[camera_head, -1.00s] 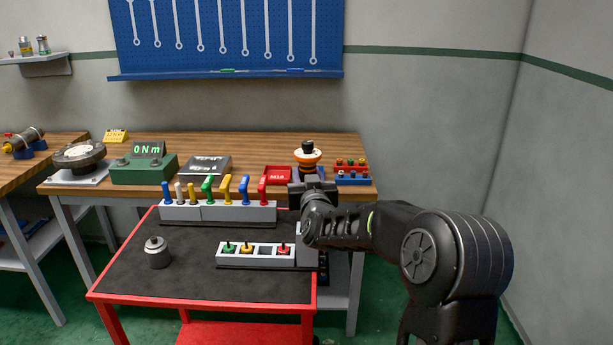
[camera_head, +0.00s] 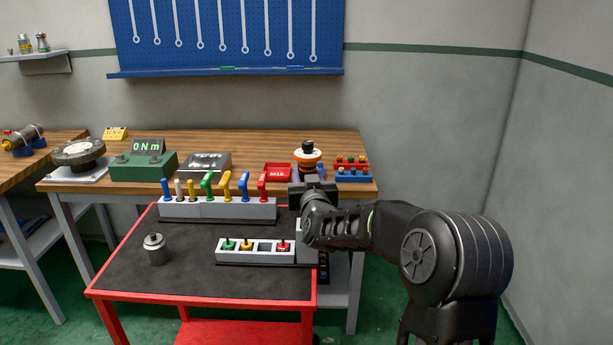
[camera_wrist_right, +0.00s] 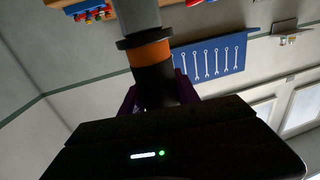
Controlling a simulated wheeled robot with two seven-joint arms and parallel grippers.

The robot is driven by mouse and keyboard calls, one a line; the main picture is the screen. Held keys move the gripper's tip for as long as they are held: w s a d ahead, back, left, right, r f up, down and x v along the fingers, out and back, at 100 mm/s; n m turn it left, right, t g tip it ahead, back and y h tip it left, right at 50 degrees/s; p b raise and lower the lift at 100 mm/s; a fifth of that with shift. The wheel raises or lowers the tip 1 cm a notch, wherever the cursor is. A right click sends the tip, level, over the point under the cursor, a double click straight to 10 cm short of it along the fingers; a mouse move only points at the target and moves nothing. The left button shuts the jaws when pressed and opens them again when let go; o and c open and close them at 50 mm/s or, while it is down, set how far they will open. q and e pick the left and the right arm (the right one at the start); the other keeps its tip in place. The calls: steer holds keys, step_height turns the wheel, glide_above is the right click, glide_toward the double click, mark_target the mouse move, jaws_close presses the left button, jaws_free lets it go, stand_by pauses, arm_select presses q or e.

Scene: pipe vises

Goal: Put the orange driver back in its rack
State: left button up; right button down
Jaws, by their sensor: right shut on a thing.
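The orange driver (camera_head: 307,158) is held upright in my right gripper (camera_head: 308,178), with a black knob on top and an orange and pale band. In the right wrist view the driver (camera_wrist_right: 150,55) shows a black part between the purple fingers (camera_wrist_right: 160,92), an orange band, a black flange and a grey shaft cut off by the picture edge. A low white rack (camera_head: 255,258) lies on the cart, with green, yellow and red pieces and one dark empty place before the red one. My left gripper is out of view.
The red cart (camera_head: 200,308) has a dark top with a metal cylinder (camera_head: 155,250) at left. A longer white rack (camera_head: 220,210) of coloured handles stands behind. The wooden bench beyond holds a green torque display (camera_head: 143,165), a red tray (camera_head: 277,172) and a red-and-blue block (camera_head: 352,174).

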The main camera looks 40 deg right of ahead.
steer(key=shift+f+b, duration=3.2)
steer(key=shift+b, duration=0.05)
stand_by(2.1)
steer(key=shift+f+b, duration=0.4)
steer(key=shift+f, duration=0.05)
stand_by(1.1)
steer(key=c, duration=1.2)
jaws_free()
steer(key=o, duration=0.4)
steer(key=shift+r, duration=0.15)
steer(key=shift+f, duration=0.2)
steer(key=shift+b+v, duration=0.3)
steer(key=shift+v, duration=3.65)
